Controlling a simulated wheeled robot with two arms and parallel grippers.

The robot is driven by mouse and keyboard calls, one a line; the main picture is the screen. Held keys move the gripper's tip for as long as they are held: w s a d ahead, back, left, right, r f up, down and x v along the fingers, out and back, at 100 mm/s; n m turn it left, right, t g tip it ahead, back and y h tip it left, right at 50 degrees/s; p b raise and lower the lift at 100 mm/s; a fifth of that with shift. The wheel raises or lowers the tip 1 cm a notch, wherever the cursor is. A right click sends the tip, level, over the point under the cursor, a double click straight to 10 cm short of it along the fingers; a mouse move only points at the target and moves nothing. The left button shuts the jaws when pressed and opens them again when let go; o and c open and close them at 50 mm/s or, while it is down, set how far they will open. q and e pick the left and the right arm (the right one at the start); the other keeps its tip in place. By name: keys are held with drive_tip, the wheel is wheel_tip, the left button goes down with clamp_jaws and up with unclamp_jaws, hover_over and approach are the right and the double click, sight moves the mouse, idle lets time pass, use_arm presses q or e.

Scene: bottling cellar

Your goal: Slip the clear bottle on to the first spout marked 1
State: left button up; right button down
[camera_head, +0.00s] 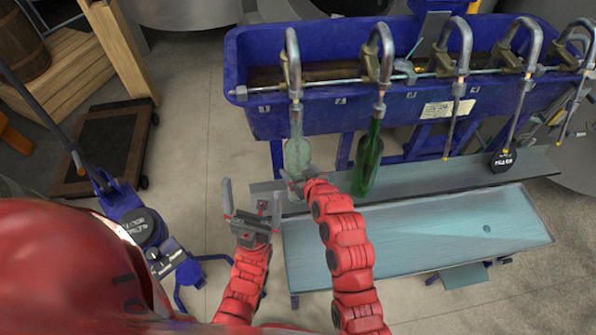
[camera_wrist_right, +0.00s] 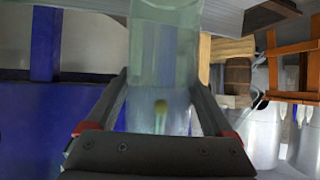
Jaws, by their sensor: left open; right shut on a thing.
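The clear bottle (camera_head: 298,152) stands upright below the first spout (camera_head: 294,70), beside the mark 1 (camera_head: 264,108) on the blue trough. Its neck top meets the spout's lower end; I cannot tell how far the spout is inside. My right gripper (camera_head: 294,182) is shut on the bottle's lower part. In the right wrist view the clear bottle (camera_wrist_right: 165,50) sits between both fingers. My left gripper (camera_head: 252,208) is open and empty, left of the right arm and apart from the bottle.
A green bottle (camera_head: 369,160) hangs upright on the second spout, close to the right of the clear one. A grey shelf (camera_head: 420,178) lies below. A blue stand (camera_head: 125,205) is at left.

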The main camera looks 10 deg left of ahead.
drive_tip(key=shift+s+f+b, duration=0.1)
drive_tip(key=shift+f+b, duration=0.45)
drive_tip(key=shift+f, duration=0.35)
idle(0.7)
unclamp_jaws()
drive_tip(key=shift+s+d, duration=0.1)
drive_tip(key=p+v, duration=0.6)
drive_tip(key=v, duration=1.1)
drive_tip(key=shift+s+r, duration=0.1)
drive_tip(key=shift+r, duration=0.05)
